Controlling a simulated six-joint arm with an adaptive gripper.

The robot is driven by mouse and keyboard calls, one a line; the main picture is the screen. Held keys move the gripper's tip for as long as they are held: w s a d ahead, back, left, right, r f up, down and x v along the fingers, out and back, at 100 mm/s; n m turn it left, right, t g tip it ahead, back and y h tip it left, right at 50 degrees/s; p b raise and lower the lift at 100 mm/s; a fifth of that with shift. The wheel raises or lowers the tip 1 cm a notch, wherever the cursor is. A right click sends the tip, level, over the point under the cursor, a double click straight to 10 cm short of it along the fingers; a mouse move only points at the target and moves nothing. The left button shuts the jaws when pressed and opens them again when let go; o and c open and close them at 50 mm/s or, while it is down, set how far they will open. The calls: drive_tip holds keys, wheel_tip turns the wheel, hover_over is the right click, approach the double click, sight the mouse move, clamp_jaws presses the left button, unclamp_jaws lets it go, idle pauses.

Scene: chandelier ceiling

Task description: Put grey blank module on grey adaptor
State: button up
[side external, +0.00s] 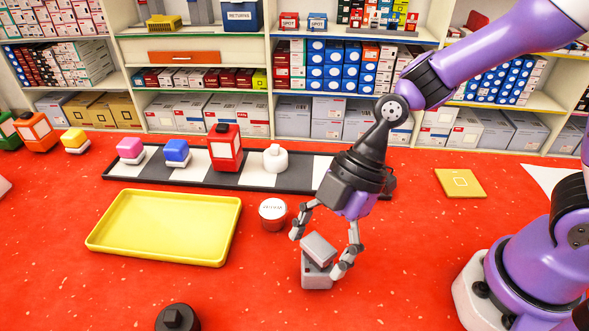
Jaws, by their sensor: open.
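A grey block (319,247), which looks like the grey blank module, sits on top of a lighter grey block (316,277), which looks like the grey adaptor, on the red surface. The upper block looks turned or tilted relative to the lower one; I cannot tell whether it is seated flat. My gripper (318,253) points down over this pair with its fingers open. One finger is left of the upper block and one is at its right, close to both blocks. I cannot tell whether either finger touches.
A yellow tray (167,262) lies to the left and a round white-topped red tin (272,212) is just left of my gripper. Behind is a black-and-white strip (250,180) with several modules. A black knob (177,317) stands at the front. A yellow plate (460,183) lies right.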

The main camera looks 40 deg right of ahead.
drive_tip(key=v, duration=1.2)
drive_tip(key=s+d+m+t+h, duration=0.1)
drive_tip(key=d+m+t+h, duration=0.4)
drive_tip(key=d+m, duration=0.6)
drive_tip(key=r+m+h, duration=0.1)
drive_tip(key=m, duration=0.6)
drive_tip(key=shift+s+d+t, duration=0.3)
drive_tip(key=shift+s+t, duration=0.1)
